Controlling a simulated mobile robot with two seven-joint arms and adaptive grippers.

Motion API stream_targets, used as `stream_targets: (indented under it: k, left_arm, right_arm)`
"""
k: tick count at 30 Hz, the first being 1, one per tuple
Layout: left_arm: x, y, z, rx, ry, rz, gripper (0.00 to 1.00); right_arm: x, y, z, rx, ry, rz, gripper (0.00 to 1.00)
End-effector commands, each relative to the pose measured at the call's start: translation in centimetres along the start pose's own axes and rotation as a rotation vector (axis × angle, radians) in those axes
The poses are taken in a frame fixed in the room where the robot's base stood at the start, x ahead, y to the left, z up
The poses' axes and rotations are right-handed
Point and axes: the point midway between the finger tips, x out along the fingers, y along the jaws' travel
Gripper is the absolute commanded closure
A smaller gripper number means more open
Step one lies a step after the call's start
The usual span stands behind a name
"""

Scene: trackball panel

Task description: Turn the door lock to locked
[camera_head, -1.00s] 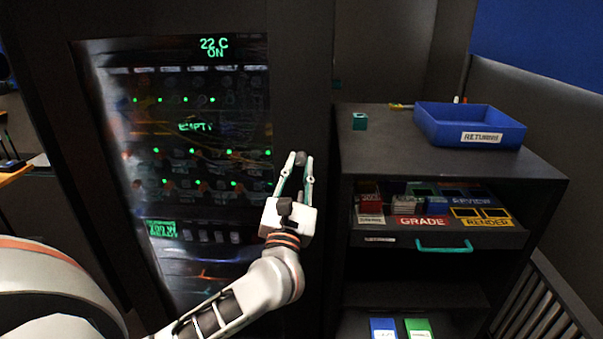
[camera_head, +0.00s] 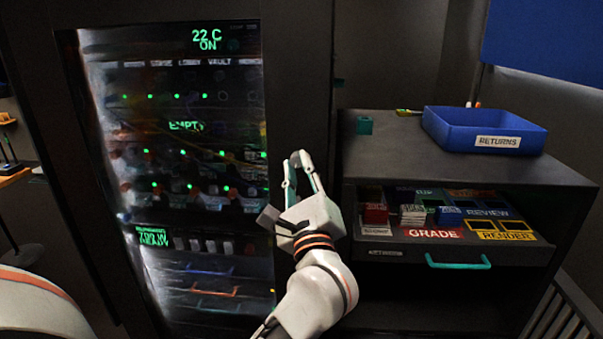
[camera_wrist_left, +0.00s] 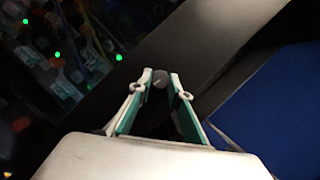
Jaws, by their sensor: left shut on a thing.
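The door lock is a small round grey knob with a pale line on its face, seen in the left wrist view (camera_wrist_left: 160,78) between my fingertips. It is on the dark frame of the glass door (camera_head: 298,80), to the right of the glass. My left gripper (camera_head: 299,162) is shut on the knob, its fingers pointing at the door frame. In the head view the fingertips mostly hide the knob. Its exact lock position cannot be read. My right gripper is not in view.
Behind the glass are several rows of green lights and a lit readout (camera_head: 207,40).

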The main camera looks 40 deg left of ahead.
Motion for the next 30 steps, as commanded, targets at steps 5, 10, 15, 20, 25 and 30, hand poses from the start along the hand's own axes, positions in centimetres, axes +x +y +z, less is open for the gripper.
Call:
stream_targets:
  k: [5, 10, 15, 20, 25, 30]
  left_arm:
    - [0.0, 0.0, -0.2, -0.085, 0.003, 0.037, 1.0]
    - [0.0, 0.0, -0.2, -0.133, 0.002, 0.057, 1.0]
    - [0.0, -0.1, -0.1, -0.155, 0.001, 0.065, 1.0]
    - [0.0, -0.1, 0.0, -0.16, 0.001, 0.066, 1.0]
    - [0.0, -0.2, 0.0, -0.159, 0.001, 0.066, 1.0]
    - [0.0, -0.2, 0.0, -0.159, 0.0, 0.066, 0.65]
  right_arm:
    - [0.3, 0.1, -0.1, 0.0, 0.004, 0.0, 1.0]
    - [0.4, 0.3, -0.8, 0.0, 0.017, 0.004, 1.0]
    - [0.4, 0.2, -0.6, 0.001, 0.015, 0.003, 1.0]
    - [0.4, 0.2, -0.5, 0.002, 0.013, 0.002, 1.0]
    - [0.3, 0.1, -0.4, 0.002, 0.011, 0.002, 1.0]
    - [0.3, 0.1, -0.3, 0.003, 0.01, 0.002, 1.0]
